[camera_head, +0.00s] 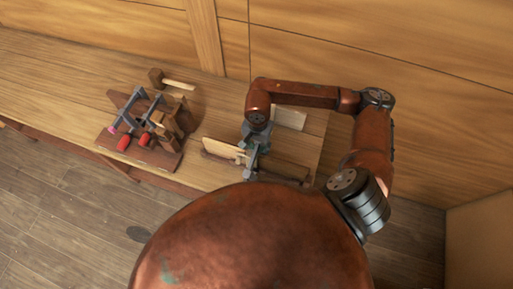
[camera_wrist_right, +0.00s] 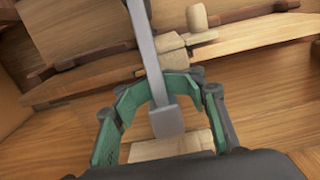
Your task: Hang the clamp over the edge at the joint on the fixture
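The clamp (camera_wrist_right: 150,55) is a grey metal bar with a block-like end (camera_wrist_right: 167,122) in the right wrist view. My right gripper (camera_wrist_right: 162,82) has its green-padded fingers bent in around the bar from both sides, shut on it. In the head view my right gripper (camera_head: 257,134) is over the fixture (camera_head: 222,148), with its light plank and dark wooden parts. The clamp's bar crosses in front of wooden boards in the wrist view; I cannot tell whether it touches the edge. The joint is not clear to see. My left gripper is not in view.
A dark wooden rack (camera_head: 160,157) with grey clamps and red handles (camera_head: 124,143) stands on the bench at left. A mallet (camera_head: 174,82) lies behind it. A pale block (camera_head: 290,118) lies right of my gripper. The bench (camera_head: 50,75) is clear at far left.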

